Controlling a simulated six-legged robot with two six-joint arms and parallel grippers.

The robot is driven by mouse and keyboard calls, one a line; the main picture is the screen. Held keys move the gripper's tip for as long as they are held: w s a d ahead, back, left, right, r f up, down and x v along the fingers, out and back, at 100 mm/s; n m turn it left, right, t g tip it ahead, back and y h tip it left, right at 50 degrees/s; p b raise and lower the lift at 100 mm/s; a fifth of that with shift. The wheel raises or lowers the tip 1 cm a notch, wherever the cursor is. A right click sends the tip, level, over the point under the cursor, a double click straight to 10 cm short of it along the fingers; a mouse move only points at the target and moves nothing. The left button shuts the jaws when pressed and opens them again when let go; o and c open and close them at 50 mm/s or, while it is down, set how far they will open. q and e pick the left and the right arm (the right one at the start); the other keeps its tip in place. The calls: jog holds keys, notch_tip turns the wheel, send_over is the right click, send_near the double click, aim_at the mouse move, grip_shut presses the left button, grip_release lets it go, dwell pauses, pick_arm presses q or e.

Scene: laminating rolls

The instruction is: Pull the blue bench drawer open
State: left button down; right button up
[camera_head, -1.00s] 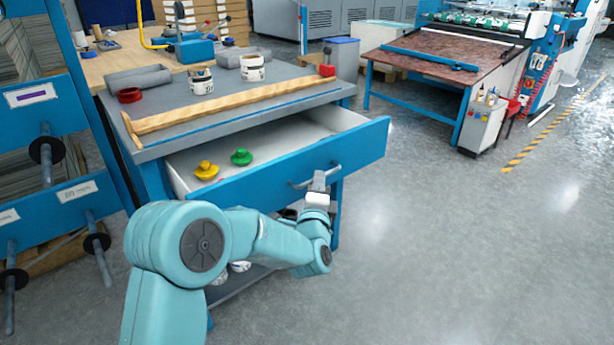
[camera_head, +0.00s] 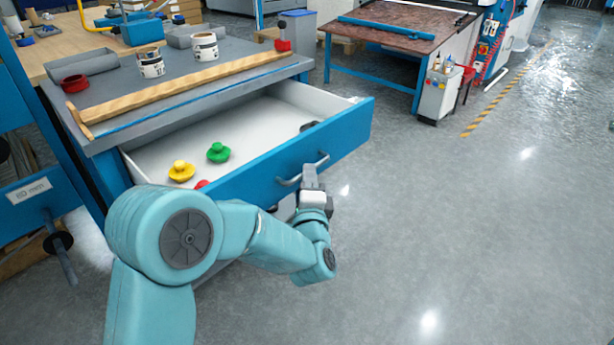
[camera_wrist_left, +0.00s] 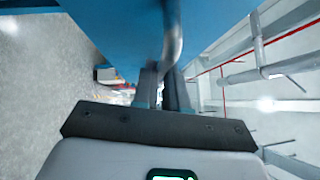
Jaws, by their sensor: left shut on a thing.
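The blue bench drawer (camera_head: 345,137) is pulled well out from under the grey bench top (camera_head: 120,108). Its white inside shows, with a yellow knobbed piece (camera_head: 181,171), a green knobbed piece (camera_head: 219,152), part of a red piece and a dark item in it. My left gripper (camera_head: 311,174) is at the drawer's front, shut on the grey bar handle (camera_head: 289,182). In the left wrist view the fingers (camera_wrist_left: 162,88) close around the handle (camera_wrist_left: 172,40), against the blue front. My right gripper is not in view.
A blue rack (camera_head: 40,198) stands at left. A blue-legged table (camera_head: 372,80) stands at back right. The grey floor at right is clear.

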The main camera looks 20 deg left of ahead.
pick_arm(q)
jog(key=c, duration=1.2)
grip_release()
jog(key=shift+o, duration=0.2)
jog(key=shift+d, duration=0.1)
jog(key=p+v, duration=0.2)
jog(key=v, duration=1.4)
jog(key=shift+s, duration=0.15)
